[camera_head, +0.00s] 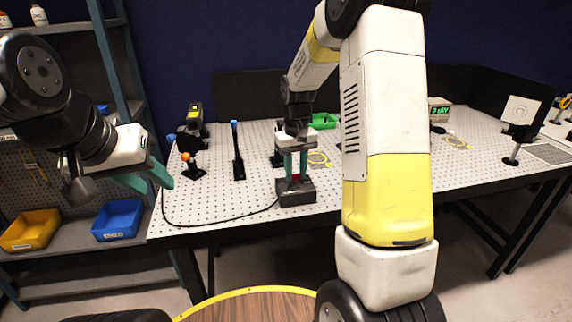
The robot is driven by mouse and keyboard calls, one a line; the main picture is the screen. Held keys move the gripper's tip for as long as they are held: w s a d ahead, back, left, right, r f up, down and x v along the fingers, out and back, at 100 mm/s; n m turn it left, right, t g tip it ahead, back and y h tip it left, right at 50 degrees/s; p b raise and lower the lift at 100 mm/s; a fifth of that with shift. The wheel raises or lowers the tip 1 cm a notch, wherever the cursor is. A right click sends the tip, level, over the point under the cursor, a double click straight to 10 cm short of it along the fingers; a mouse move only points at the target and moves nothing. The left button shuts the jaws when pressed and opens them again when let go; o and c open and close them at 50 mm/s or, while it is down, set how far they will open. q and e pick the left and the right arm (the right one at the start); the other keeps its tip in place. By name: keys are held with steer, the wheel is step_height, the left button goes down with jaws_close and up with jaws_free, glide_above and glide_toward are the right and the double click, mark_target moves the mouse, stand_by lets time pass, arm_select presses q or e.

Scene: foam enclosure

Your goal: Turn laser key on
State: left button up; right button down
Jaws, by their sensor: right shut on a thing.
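A small dark grey box (297,196) sits near the front edge of the perforated table, with a black cable running from it. My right gripper (295,177) points straight down at the top of this box, with its green fingers on either side of a small part there. It is shut on that part, which I take for the laser key; the fingers mostly hide it, so I cannot tell how far it is turned. My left gripper (152,180) is open and empty, off the table's left end.
Optical mounts (192,165) and a black post (237,152) stand left of the box. A target screen (521,115) and a display unit (439,110) are further right. Blue (118,220) and yellow (31,230) bins sit on the left shelf. My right arm hides the table's middle.

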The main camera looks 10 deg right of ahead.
steer(key=shift+m, duration=0.7)
steer(key=c, duration=1.1)
jaws_free()
steer(key=shift+r, duration=0.15)
step_height(320, 180, up, 7)
steer(key=shift+r, duration=0.3)
